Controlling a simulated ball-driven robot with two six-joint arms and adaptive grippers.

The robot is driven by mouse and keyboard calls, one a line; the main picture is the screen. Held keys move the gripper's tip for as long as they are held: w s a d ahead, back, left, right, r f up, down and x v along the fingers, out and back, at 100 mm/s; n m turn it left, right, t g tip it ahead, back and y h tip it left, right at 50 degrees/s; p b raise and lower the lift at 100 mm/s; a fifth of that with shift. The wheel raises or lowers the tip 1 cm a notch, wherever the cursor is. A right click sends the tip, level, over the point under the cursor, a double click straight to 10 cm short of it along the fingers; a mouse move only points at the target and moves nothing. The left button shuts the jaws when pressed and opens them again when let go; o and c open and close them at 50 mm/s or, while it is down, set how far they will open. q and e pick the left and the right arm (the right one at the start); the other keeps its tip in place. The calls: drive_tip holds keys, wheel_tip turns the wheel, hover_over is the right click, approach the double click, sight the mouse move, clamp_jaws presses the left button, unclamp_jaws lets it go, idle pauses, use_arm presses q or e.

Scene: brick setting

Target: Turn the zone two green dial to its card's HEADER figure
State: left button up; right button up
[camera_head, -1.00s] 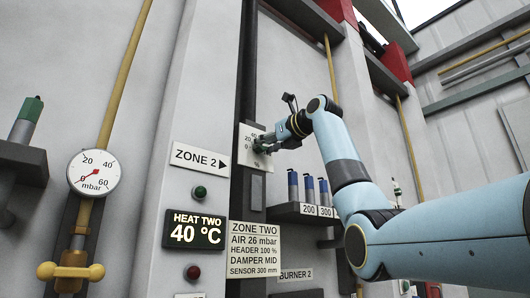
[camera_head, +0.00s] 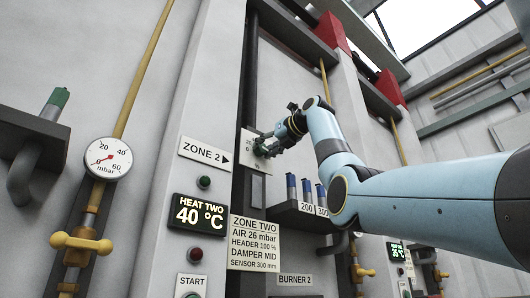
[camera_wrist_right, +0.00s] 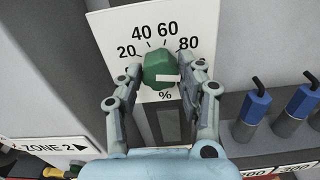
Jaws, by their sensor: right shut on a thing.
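The green dial (camera_wrist_right: 156,66) sits on a white scale plate (camera_wrist_right: 112,28) marked 20, 40, 60, 80 and %. Its white mark points right, below the 80; the scale's ends are hidden behind my fingers. My right gripper (camera_wrist_right: 164,76) is shut on the dial, one finger on each side. In the head view my right gripper (camera_head: 265,147) reaches the plate (camera_head: 256,166) from the right and mostly covers the dial. The zone two card (camera_head: 255,243) reads AIR 26 mbar, HEADER 100 %, DAMPER MID, SENSOR 300 mm. My left gripper is not in view.
A ZONE 2 sign (camera_head: 205,153), a green button (camera_head: 204,182) and a HEAT TWO display (camera_head: 200,213) at 40 °C are left of the dial. A shelf (camera_head: 290,216) with blue-topped pegs lies below right. A mbar gauge (camera_head: 107,158) is far left.

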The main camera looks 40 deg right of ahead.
drive_tip(key=shift+w+f, duration=0.1)
drive_tip(key=shift+f, duration=0.1)
drive_tip(key=o, duration=1.1)
drive_tip(key=shift+o, duration=0.2)
drive_tip(key=shift+r, duration=0.1)
